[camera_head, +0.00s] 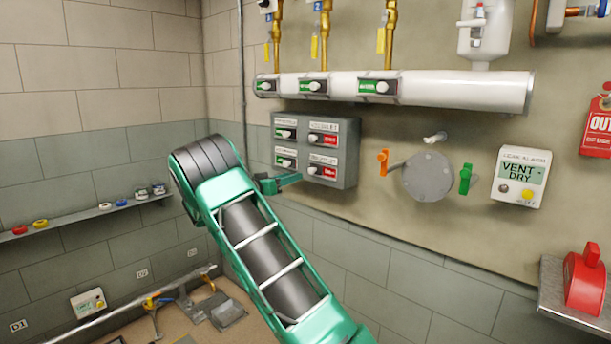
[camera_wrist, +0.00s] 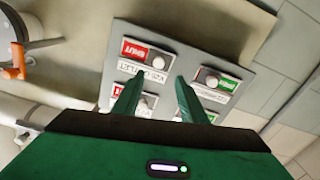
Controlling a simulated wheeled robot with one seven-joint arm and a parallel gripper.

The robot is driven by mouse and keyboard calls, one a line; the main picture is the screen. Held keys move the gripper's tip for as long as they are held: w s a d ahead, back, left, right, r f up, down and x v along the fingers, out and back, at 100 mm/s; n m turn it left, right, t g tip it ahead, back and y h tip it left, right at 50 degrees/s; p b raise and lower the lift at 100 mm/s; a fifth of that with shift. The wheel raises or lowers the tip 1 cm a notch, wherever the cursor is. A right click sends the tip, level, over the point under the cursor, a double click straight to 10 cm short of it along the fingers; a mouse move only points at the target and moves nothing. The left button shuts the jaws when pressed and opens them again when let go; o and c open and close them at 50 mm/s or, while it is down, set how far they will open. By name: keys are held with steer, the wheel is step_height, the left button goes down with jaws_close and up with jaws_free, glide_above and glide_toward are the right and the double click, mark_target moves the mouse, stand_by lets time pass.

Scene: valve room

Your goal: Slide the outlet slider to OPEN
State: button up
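A grey control box (camera_head: 349,151) on the wall carries sliders in two rows. The two on the right show red beside pale knobs; the two on the left show green. The lower-right slider (camera_head: 319,171) has its knob at the left of its slot; it also shows upside down in the wrist view (camera_wrist: 149,53). My gripper (camera_head: 297,178) is just in front of the box's lower part. In the wrist view its two fingers (camera_wrist: 159,75) are apart, with nothing held between them.
A white pipe (camera_head: 455,91) with several green-marked sliders runs above the box. To its right are a round grey cover (camera_head: 428,177), orange (camera_head: 382,162) and green (camera_head: 465,179) handles, and a white VENT-DRY alarm (camera_head: 521,177). A shelf (camera_head: 90,214) holds small items at left.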

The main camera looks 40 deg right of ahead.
mark_target(310, 171)
steer(key=d, duration=1)
steer(key=shift+w+d, duration=0.1)
steer(key=shift+w, duration=0.2)
